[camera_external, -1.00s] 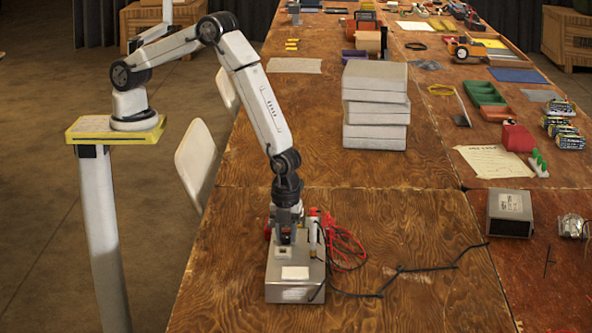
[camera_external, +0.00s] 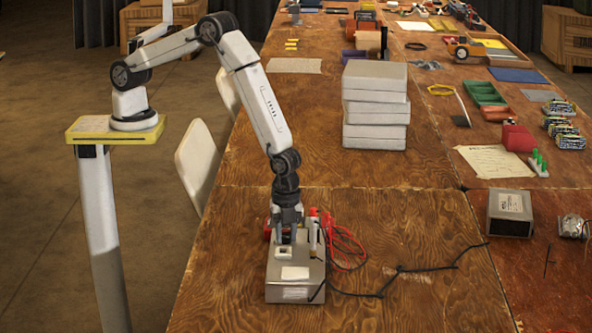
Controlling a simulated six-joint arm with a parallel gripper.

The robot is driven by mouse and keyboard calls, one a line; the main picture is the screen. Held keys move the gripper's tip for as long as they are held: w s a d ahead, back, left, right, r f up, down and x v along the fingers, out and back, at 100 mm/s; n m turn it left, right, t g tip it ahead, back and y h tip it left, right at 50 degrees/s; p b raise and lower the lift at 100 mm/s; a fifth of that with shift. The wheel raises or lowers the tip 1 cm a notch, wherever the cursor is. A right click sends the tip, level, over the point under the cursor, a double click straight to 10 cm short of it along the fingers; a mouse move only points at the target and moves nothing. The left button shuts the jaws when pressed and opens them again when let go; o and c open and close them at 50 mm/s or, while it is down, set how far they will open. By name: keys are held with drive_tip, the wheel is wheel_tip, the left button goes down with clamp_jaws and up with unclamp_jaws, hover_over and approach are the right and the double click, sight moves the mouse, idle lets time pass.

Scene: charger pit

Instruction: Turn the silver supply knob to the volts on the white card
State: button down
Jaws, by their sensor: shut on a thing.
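The supply (camera_external: 296,290) is a grey metal box on the wooden table, with red and black leads at its right side. The white card (camera_external: 295,273) lies on its top near the front; its writing is too small to read. My gripper (camera_external: 285,238) points straight down at the back part of the box top and is shut on the silver knob. The knob is mostly hidden by the fingers, and its pointer and scale cannot be made out. A small white-rimmed display (camera_external: 284,252) sits just in front of the fingers.
Red leads (camera_external: 345,248) coil to the right of the box, and a black cable (camera_external: 400,269) runs right across the table. A stack of grey boxes (camera_external: 375,105) stands behind. The table left of the supply is clear.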

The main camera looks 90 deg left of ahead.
sight(286, 236)
drive_tip(key=n, duration=1.3)
drive_tip(key=shift+n, duration=0.3)
idle(0.3)
drive_tip(key=shift+c, duration=2.1)
unclamp_jaws()
drive_tip(key=shift+r, duration=3.95)
